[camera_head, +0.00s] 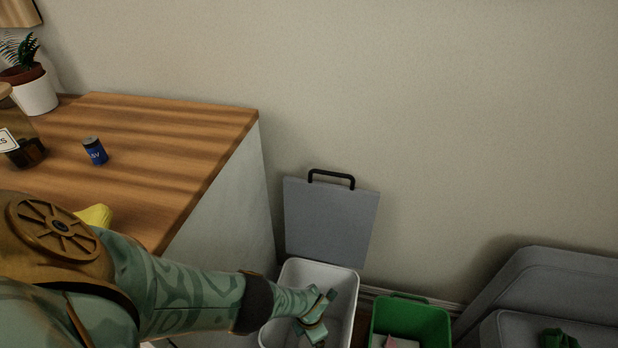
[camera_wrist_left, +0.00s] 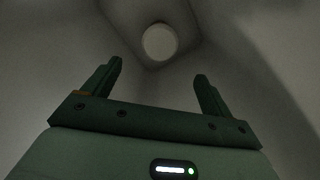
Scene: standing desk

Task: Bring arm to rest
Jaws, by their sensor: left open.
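My left arm comes in from the left and reaches past the desk's edge. My left gripper (camera_head: 321,315) is over the white bin (camera_head: 350,276), at or inside its opening. In the left wrist view my left gripper (camera_wrist_left: 158,72) has its two fingers spread apart with nothing between them. Beyond the fingers a round pale thing (camera_wrist_left: 159,42) lies in what looks like the bottom of the bin. My right gripper is not in view.
The bin's grey lid (camera_head: 330,222) stands up behind it. A green bin (camera_head: 412,320) and a grey container (camera_head: 545,300) stand to the right. On the wooden desk (camera_head: 160,130) are a blue can (camera_head: 95,152), a jar (camera_head: 25,150), a potted plant (camera_head: 35,95) and something yellow (camera_head: 97,214).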

